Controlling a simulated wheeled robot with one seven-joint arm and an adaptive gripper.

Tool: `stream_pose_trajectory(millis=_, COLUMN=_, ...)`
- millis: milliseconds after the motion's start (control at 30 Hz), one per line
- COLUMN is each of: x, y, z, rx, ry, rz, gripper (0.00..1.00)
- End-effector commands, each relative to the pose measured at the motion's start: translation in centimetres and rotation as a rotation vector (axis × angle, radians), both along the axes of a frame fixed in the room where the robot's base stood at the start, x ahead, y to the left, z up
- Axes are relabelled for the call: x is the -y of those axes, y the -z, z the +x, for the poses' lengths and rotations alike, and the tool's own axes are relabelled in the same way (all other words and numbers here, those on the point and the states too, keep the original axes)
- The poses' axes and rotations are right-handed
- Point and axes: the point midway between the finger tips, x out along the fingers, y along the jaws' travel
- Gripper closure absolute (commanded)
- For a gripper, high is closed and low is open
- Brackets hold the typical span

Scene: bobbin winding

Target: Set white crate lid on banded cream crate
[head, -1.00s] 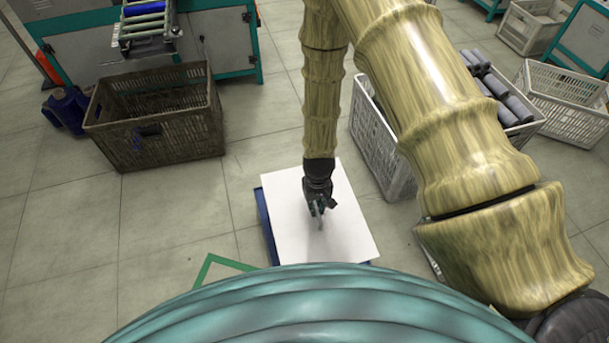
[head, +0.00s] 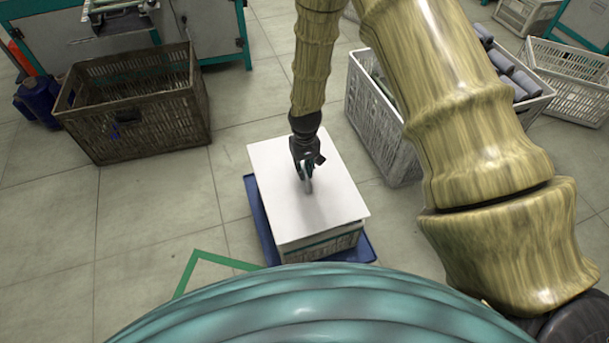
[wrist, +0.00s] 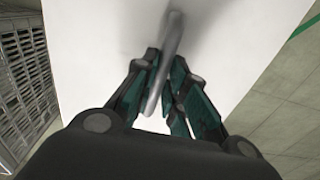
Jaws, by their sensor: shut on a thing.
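The white crate lid (head: 335,200) is a flat white panel with a thin upright grey handle (wrist: 158,85). My gripper (head: 306,174) is shut on that handle from above, and the lid hangs level below it. The banded cream crate (head: 318,256) is directly under the lid. Only its front side shows, with a green band below the lid's front edge; its top is hidden. The lid looks roughly lined up over the crate. I cannot tell whether the lid touches the rim. In the wrist view the lid (wrist: 95,40) fills most of the picture.
The crate stands on a blue base (head: 259,220). A brown crate (head: 140,118) is at left beside a blue container (head: 38,100). A grey-white crate (head: 383,135) with grey rolls stands close at right. A green line (head: 188,268) marks the floor at front left.

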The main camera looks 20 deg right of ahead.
Motion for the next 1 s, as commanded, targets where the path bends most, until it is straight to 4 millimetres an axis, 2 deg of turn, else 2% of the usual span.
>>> stream_pose_trajectory(millis=33, x=0.1, y=0.8, z=0.5, rx=0.003, ry=-0.001, rz=-0.003, gripper=1.00)
stream_pose_trajectory(millis=233, x=0.5, y=1.1, z=1.3, rx=0.002, ry=-0.003, rz=-0.013, gripper=1.00)
stream_pose_trajectory(millis=467, x=0.6, y=1.5, z=1.4, rx=0.001, ry=-0.003, rz=-0.014, gripper=1.00)
stream_pose_trajectory(millis=700, x=0.5, y=3.4, z=1.4, rx=0.001, ry=-0.003, rz=-0.014, gripper=1.00)
stream_pose_trajectory(millis=1000, x=0.5, y=2.9, z=1.3, rx=0.001, ry=-0.003, rz=-0.014, gripper=1.00)
